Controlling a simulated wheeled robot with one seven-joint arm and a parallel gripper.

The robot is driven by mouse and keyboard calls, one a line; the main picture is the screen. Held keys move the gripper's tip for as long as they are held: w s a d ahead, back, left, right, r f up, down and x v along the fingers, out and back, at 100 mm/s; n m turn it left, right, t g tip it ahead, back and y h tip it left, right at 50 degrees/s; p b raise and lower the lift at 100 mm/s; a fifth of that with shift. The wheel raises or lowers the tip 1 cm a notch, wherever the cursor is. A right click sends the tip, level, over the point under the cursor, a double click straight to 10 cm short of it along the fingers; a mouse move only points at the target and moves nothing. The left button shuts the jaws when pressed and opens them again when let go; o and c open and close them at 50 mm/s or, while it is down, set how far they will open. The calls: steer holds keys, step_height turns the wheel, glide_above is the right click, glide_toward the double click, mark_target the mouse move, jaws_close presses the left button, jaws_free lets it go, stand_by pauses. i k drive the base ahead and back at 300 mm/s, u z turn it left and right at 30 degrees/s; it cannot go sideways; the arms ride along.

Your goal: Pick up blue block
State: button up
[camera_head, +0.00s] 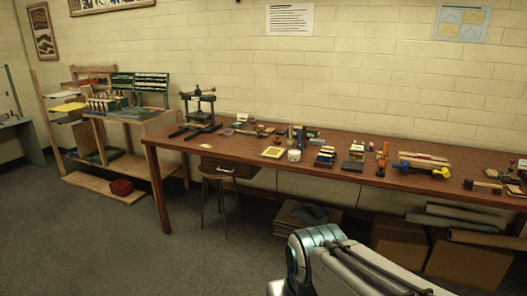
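I cannot single out the blue block with certainty at this distance. A small blue piece (418,158) lies on the right half of the long wooden table (225,148), with a yellow round part (441,172) close to it at the right. Other small dark bluish items stand near the table's middle, too small to make out. Part of my white arm shows at the bottom centre, below and in front of the table. My gripper is not in view, so its state and hold are hidden.
The table carries several small items, including a black press (199,112), a white jar (294,155) and an orange tool (382,160). A stool (219,178) and cardboard boxes (398,238) stand below. A wooden rack is at left. The floor at front left is clear.

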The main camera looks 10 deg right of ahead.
mark_target(321, 157)
steer(key=u, duration=0.2)
steer(key=i, duration=1.95)
steer(key=z, duration=0.8)
steer(key=i, duration=0.9)
steer(key=z, duration=1.3)
steer(key=i, duration=0.45)
steer(key=z, duration=0.4)
